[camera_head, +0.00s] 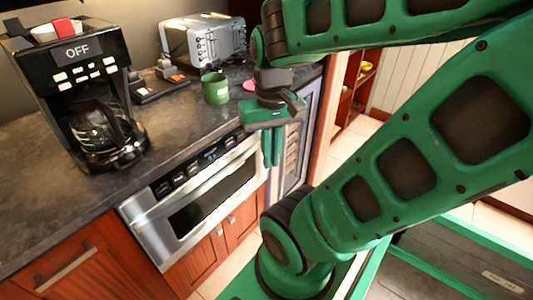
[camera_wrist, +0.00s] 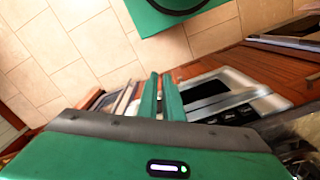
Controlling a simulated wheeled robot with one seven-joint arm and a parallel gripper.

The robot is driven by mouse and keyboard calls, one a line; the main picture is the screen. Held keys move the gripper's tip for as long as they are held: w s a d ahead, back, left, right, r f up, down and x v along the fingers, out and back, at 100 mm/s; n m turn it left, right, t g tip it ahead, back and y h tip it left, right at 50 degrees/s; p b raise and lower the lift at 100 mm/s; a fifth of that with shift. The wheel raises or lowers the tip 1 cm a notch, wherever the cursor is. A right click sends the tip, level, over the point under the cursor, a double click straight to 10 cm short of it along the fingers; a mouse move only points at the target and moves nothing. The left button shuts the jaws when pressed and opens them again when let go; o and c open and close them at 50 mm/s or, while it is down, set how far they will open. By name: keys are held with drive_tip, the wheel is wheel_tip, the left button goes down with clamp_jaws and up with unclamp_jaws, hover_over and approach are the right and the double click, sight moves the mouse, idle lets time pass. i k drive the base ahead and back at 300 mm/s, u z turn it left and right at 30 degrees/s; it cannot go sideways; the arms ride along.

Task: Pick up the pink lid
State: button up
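The gripper looks shut and empty, apart from the lid. The lid does not show in the wrist view.
A green mug (camera_head: 215,88) stands by the lid. A toaster (camera_head: 202,42) is behind it, and a coffee maker (camera_head: 85,95) stands at the left. The microwave drawer (camera_head: 200,200) is below the counter. Bare counter (camera_head: 185,120) lies in front of the mug.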

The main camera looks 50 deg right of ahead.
sight(249, 86)
drive_tip(key=z, duration=1.15)
